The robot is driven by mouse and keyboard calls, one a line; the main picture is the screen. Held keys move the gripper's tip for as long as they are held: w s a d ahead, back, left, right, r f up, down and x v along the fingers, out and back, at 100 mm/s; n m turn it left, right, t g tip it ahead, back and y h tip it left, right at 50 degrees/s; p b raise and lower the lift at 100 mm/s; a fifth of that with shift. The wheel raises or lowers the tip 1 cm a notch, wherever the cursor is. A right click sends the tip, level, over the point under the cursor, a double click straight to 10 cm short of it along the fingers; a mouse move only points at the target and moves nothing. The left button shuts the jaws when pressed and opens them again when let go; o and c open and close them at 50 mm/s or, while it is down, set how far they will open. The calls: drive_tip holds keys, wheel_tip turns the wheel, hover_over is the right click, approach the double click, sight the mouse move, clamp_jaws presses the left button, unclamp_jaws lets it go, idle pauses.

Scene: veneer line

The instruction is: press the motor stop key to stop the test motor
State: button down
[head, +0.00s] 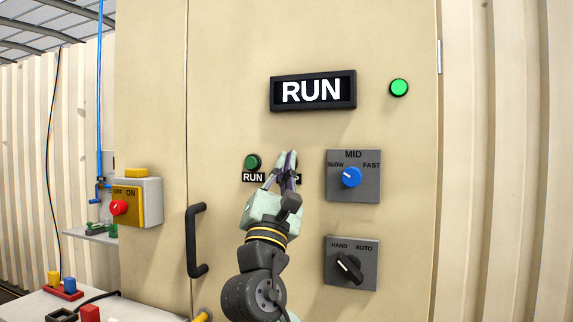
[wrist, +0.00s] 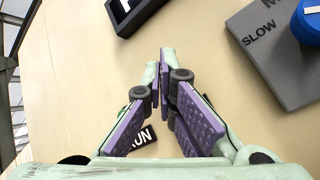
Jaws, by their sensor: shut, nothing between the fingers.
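My gripper (head: 288,155) is shut and empty, its fingers pointing at the tan cabinet front. It also shows in the wrist view (wrist: 162,62), fingertips together over bare panel. In the head view it covers the place right of the green RUN key (head: 252,162). A black label (head: 298,178) there shows only its last letter, which looks like a P; the stop key itself is hidden. Whether my fingers touch anything cannot be told. The display (head: 313,91) reads RUN, and a green lamp (head: 399,88) right of it looks lit.
A black door handle (head: 195,240) stands out at lower left. A yellow switch box with a red knob (head: 119,208) is further left.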

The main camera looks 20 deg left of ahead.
drive_tip(key=shift+w, duration=0.45)
idle(0.9)
drive_tip(key=shift+s, duration=0.85)
drive_tip(key=shift+s+a, duration=0.1)
drive_tip(key=shift+s, duration=2.4)
